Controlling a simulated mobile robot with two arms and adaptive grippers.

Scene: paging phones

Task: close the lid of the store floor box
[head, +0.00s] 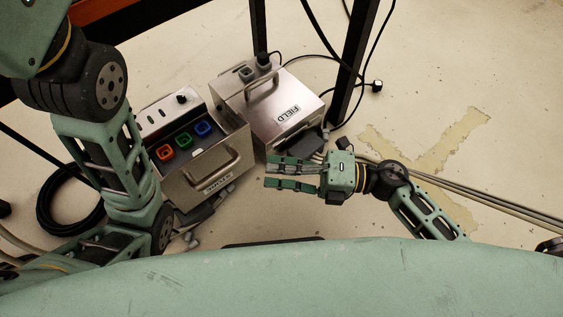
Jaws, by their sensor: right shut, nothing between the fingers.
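The store floor box (172,118) is a metal case on the floor left of centre, with its lid (211,170) open. The lid stands up on the near right side, with its handle and the STORE label facing up toward me. Inside, orange, green and blue square sockets show on a dark panel. My right gripper (266,173) is shut and empty, pointing left, just right of the lid in the picture. Whether it touches the lid cannot be told.
A similar metal box labelled FIELD (262,104) stands closed beside the store box, to its right. A dark table leg (352,65) rises behind it. Black cable (63,200) is coiled at the left. Rods or cables (480,200) run along the floor at right. Open floor lies further right.

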